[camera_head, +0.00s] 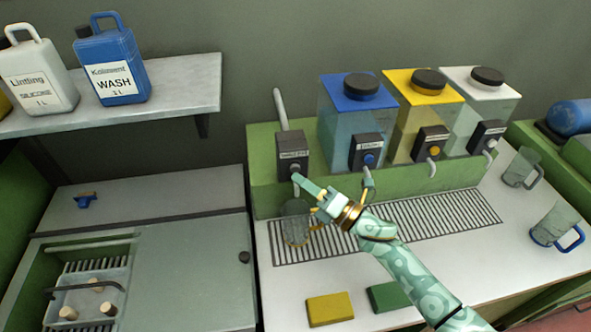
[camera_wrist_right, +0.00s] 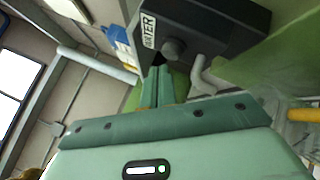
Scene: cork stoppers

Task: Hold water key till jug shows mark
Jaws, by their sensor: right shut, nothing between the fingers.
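The water dispenser box (camera_head: 291,146) is dark with a white label and a round grey key (camera_head: 295,168) on its front. The label and the key (camera_wrist_right: 173,48) also show in the right wrist view. My right gripper (camera_head: 297,180) is shut and empty, its fingertips right at the key; in the wrist view the fingertips (camera_wrist_right: 158,78) sit just below it. I cannot tell for sure whether they touch it. A clear jug (camera_head: 293,232) with a yellow handle stands on the grating under the water spout, partly behind my gripper. Its mark and water level are not readable. My left gripper is out of view.
Blue (camera_head: 341,95), yellow (camera_head: 412,90) and white-topped (camera_head: 497,84) tanks stand right of the water box. Two more jugs (camera_head: 518,170) (camera_head: 553,224) stand at the right. Yellow (camera_head: 330,308) and green (camera_head: 388,297) sponges lie in front of the grating (camera_head: 450,215).

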